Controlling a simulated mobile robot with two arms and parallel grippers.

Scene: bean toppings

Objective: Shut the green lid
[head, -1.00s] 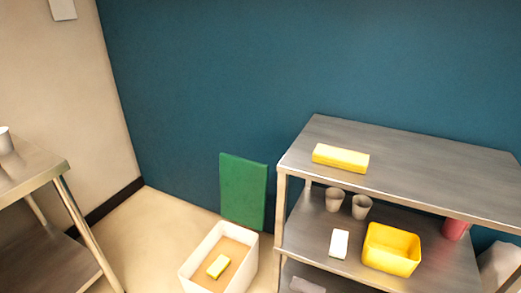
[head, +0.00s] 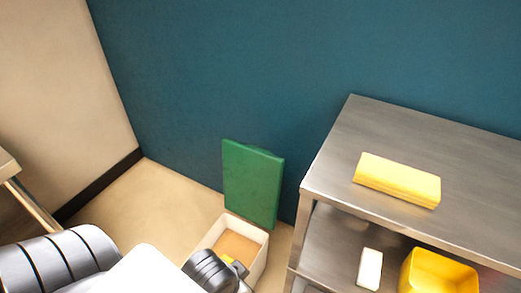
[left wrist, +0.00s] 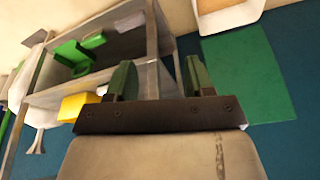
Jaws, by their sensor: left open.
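The green lid (head: 253,183) stands open and upright against the blue wall, at the back of the white bin (head: 262,262). The bin holds a tan layer with a small yellow item on it, partly hidden by my left arm. In the left wrist view the lid (left wrist: 248,75) lies to the right of my left gripper (left wrist: 162,80), beside the bin's edge (left wrist: 232,18). The left gripper's two fingers are apart with nothing held between them, and they do not appear to touch the lid. My right gripper is not in view.
A metal shelf unit (head: 330,180) stands right of the bin, with a yellow block (head: 397,180) on top and a yellow tub (head: 440,272) and white item (head: 370,268) below. Another metal table (head: 28,205) is at the left. Floor is clear left of the bin.

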